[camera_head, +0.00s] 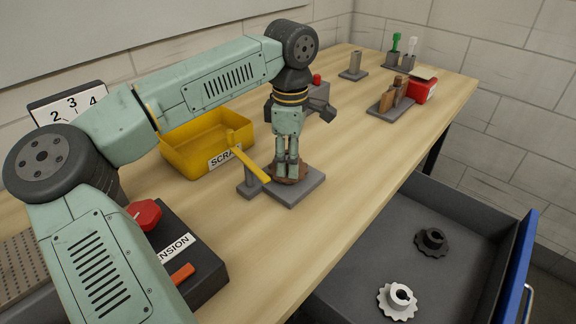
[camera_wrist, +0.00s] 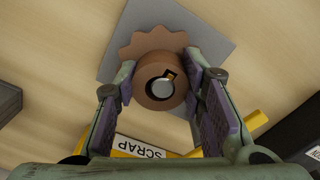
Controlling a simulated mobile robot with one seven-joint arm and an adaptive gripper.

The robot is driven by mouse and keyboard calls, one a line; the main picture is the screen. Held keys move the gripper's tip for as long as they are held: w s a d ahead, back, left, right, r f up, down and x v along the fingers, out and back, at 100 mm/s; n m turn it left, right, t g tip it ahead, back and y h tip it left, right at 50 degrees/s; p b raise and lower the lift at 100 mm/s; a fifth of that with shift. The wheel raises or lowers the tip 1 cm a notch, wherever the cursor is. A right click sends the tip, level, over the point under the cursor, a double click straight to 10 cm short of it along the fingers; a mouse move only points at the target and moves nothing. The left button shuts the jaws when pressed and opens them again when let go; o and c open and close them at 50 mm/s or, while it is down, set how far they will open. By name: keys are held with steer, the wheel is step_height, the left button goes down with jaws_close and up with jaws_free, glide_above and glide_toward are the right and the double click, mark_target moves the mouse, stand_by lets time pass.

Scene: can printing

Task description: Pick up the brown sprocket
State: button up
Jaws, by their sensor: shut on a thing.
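The brown sprocket (camera_wrist: 140,48) sits over a grey base plate (camera_wrist: 215,45), with its toothed disc below and a round hub on top. In the wrist view my gripper (camera_wrist: 159,88) has one finger on each side of the hub, shut on it. A metal post end shows inside the hub's bore. In the head view my gripper (camera_head: 287,172) points straight down onto the sprocket (camera_head: 300,178), which is mostly hidden behind the fingers. The grey plate (camera_head: 296,193) lies on the wooden table. I cannot tell whether the sprocket is lifted off the plate.
A yellow lever (camera_head: 250,165) on a grey post stands just left of the sprocket. The yellow SCRAP bin (camera_head: 190,148) is behind it. A black TENSION box (camera_head: 175,255) is front left. An open drawer (camera_head: 360,265) holds a black sprocket (camera_head: 431,241) and a white sprocket (camera_head: 397,301).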

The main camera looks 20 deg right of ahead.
steer(key=shift+c, duration=1)
step_height(320, 180, up, 10)
steer(key=shift+w+b, duration=0.1)
steer(key=shift+b, duration=0.65)
step_height(320, 180, up, 4)
steer(key=p, duration=0.4)
